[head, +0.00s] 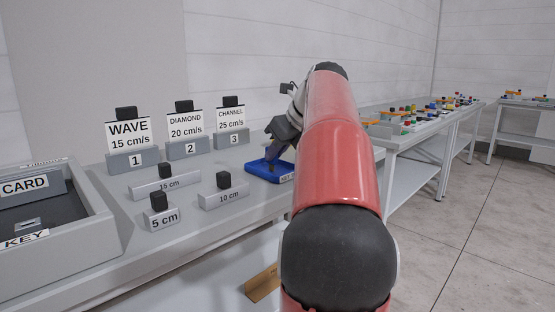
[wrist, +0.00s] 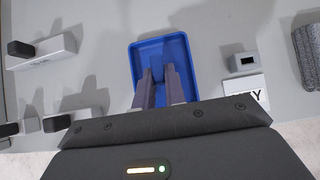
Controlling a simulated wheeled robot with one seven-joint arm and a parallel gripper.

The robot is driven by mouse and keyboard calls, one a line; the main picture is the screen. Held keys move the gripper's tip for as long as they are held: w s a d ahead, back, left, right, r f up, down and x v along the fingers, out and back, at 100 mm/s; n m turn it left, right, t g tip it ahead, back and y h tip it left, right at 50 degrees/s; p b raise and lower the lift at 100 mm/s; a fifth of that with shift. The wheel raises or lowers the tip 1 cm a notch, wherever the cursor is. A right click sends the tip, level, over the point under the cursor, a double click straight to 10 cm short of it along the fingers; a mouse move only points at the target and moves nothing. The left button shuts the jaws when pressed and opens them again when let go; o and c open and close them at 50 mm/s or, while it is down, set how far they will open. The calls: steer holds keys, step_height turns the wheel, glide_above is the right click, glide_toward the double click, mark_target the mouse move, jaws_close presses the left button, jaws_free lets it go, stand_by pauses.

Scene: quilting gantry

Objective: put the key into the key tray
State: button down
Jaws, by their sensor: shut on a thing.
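The blue key tray (head: 262,174) sits on the grey bench, partly behind my red arm in the head view. In the wrist view the tray (wrist: 145,48) lies directly under my gripper. My gripper (wrist: 160,78) points down with its fingertips over the inside of the tray. It is shut on the key (wrist: 157,72), of which only a small dark piece shows between the fingers. I cannot tell whether the key touches the tray floor. In the head view my gripper (head: 274,162) is low over the tray, and the key cannot be made out.
Gauge blocks with black knobs, such as the 10 cm block (head: 223,195), stand left of the tray. Numbered sign blocks (head: 190,148) stand behind. A grey console (head: 70,255) fills the left. A small grey block (wrist: 243,62) and a KEY label (wrist: 248,88) lie right of the tray.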

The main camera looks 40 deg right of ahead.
steer(key=c, duration=1.5)
jaws_free()
steer(key=shift+o, duration=0.2)
steer(key=shift+s+r, duration=0.1)
steer(key=shift+r, duration=0.2)
steer(key=p+v, duration=0.3)
steer(key=v, duration=0.8)
steer(key=shift+s+r, duration=0.2)
steer(key=shift+s, duration=0.05)
